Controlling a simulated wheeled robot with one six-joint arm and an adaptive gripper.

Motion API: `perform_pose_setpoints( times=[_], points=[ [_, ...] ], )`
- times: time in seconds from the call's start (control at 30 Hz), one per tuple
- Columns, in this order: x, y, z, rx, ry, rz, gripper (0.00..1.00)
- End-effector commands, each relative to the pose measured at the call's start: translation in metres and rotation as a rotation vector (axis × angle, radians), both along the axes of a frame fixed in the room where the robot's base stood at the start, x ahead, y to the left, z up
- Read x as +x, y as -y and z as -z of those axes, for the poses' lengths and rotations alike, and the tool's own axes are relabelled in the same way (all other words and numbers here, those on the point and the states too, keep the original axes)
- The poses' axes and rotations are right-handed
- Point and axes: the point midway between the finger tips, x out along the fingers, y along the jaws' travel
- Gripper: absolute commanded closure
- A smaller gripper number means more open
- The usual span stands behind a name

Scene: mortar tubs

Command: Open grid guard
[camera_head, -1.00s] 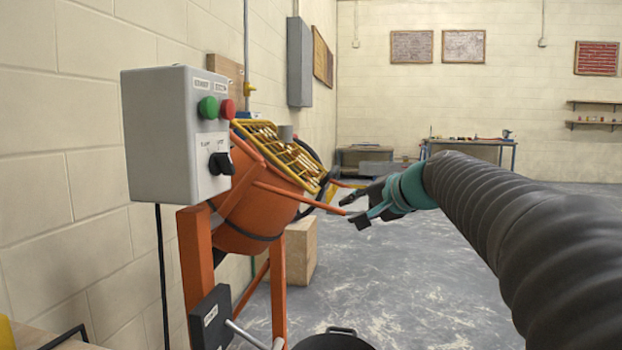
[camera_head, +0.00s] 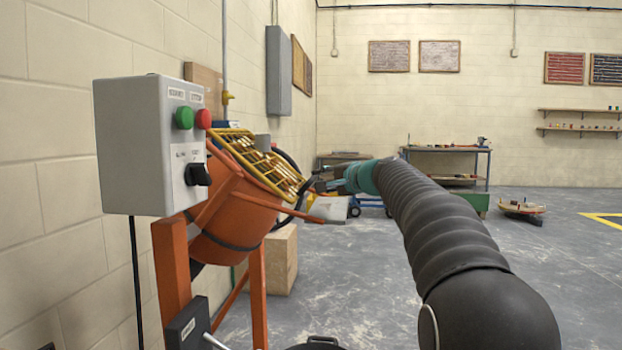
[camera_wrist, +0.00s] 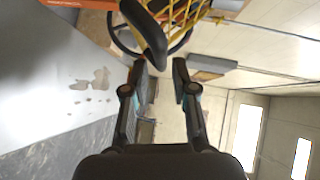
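The yellow grid guard (camera_head: 262,160) lies tilted over the mouth of the orange mixer drum (camera_head: 236,212), and looks closed. It also shows at the top of the wrist view (camera_wrist: 185,12). A thick black handle (camera_wrist: 145,32) stands out in front of the guard there. My gripper (camera_head: 320,183) is at the right side of the guard in the head view, partly hidden by my arm.
A grey control box (camera_head: 150,146) with green and red buttons stands close at the left. An orange leg (camera_head: 172,268) holds up the mixer near the wall. A wooden block (camera_head: 281,260) sits behind it. The floor at the right is open, with workbenches (camera_head: 448,150) far back.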

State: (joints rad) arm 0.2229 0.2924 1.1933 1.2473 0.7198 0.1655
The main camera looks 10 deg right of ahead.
Motion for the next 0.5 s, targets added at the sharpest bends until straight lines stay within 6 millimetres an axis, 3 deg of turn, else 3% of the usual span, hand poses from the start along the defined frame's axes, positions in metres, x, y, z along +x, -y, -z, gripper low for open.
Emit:
perform_pose_setpoints(
  times=[0.2,0.5],
  points=[
    [0.029,-0.014,0.004,-0.001,0.0,0.0,0.73],
    [0.042,-0.021,0.007,-0.001,0.0,0.0,0.73]
  ],
)
